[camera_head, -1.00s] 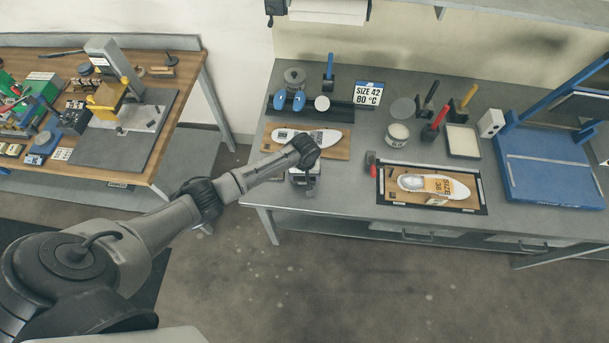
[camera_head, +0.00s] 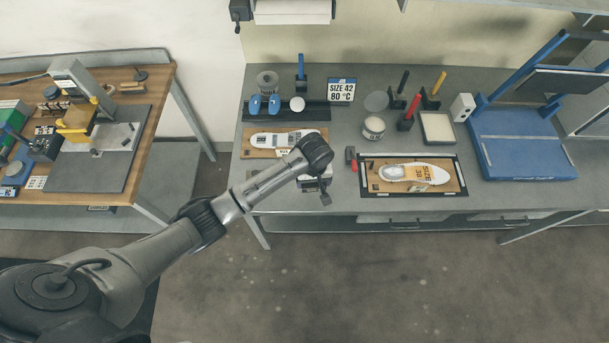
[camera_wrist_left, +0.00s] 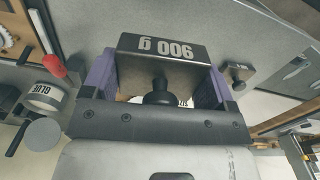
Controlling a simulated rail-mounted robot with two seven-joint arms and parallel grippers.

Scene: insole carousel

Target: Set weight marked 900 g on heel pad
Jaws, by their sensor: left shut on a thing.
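My left gripper (camera_head: 322,188) is shut on the weight marked 900 g. The left wrist view shows this dark weight (camera_wrist_left: 165,48), its label upside down, between the purple fingers (camera_wrist_left: 158,88). In the head view the wrist hides most of it, near the bench's front edge. To its right, a white insole (camera_head: 416,172) with a size label lies on a dark-framed board (camera_head: 366,190); its left end has a grey-rimmed oval (camera_head: 392,172), and I cannot tell if that is the heel pad. Another insole (camera_head: 268,139) lies on a wooden board behind the gripper. My right gripper is not in view.
A red-ended tool (camera_head: 352,160) lies between the gripper and the framed board. A jar (camera_head: 374,128), upright-handled tools (camera_head: 408,118) and a white tray (camera_head: 438,128) stand behind. A blue stand (camera_head: 525,145) is at the right. The bench front is partly clear.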

